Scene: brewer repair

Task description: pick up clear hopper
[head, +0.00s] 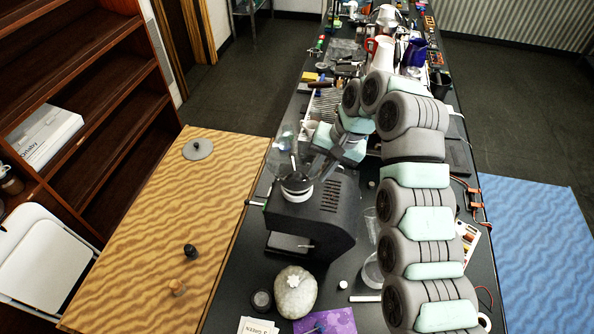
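The clear hopper (286,142) is a faint see-through shape above the black grinder (312,218), over the white and dark collar on the grinder's top. Its outline is hard to make out against the dark floor. My gripper (308,163) reaches down from the right, close beside the hopper and collar. My wrist and finger parts overlap this area, so I cannot tell whether the fingers touch the hopper or how far apart they are.
A pale round gourd-like thing (295,293), a dark cup (262,300) and clear glassware (371,222) stand near the grinder. The bench's far end is crowded, with a red-handled white jug (380,53). The wooden table (150,220) at left is mostly clear.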

